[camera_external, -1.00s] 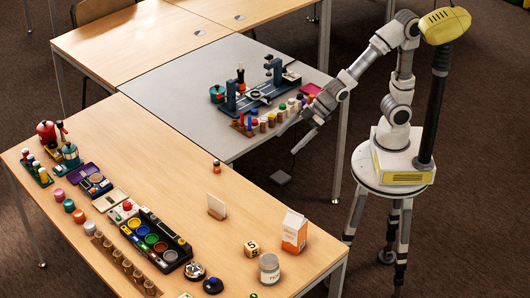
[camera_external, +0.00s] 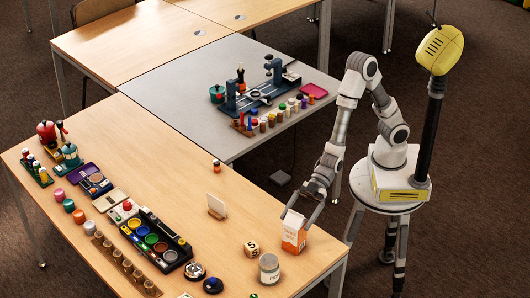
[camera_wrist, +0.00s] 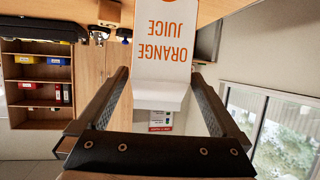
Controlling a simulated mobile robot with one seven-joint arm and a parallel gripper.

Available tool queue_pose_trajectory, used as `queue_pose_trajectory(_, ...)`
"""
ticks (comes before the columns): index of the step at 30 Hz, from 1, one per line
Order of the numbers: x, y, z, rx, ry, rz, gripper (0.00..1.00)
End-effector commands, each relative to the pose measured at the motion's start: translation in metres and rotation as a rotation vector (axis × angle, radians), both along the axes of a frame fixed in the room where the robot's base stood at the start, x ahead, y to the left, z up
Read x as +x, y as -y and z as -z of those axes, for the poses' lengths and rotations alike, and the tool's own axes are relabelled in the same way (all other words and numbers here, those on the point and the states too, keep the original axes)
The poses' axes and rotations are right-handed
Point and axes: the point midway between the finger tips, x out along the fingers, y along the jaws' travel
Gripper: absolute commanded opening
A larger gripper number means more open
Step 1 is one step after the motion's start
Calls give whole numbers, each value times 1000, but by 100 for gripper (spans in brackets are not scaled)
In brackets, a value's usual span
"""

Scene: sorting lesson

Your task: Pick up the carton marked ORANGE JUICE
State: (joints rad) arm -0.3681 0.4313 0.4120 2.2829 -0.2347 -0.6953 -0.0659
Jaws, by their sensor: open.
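The carton marked ORANGE JUICE (camera_external: 293,241) is white and orange and stands upright near the right edge of the wooden table. In the wrist view the carton (camera_wrist: 163,45) appears upside down, its lettering facing the camera. My gripper (camera_external: 295,221) is at the carton's upper part, with one finger on either side in the picture. In the wrist view my open gripper (camera_wrist: 159,75) has the carton's top between its fingers, with a visible gap on each side. The carton's lower end is cut off there.
A lidded jar (camera_external: 269,268) and a wooden number cube (camera_external: 251,249) stand close to the carton's left. A white card in a stand (camera_external: 216,206) is farther back. Paint pots in a black tray (camera_external: 158,240) lie left. Free tabletop lies behind the carton.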

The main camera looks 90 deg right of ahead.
Motion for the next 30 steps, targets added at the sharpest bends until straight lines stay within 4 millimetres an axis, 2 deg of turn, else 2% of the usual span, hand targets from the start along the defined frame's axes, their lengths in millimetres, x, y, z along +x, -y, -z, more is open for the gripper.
queue_pose_trajectory(3,10,-17,11,0,-2,-3,100)
queue_pose_trajectory(7,20,-30,17,-1,-2,-1,100)
queue_pose_trajectory(17,24,-36,18,-2,0,1,100)
queue_pose_trajectory(20,24,-35,18,-2,0,1,86)
queue_pose_trajectory(30,24,-35,18,-2,-1,0,25)
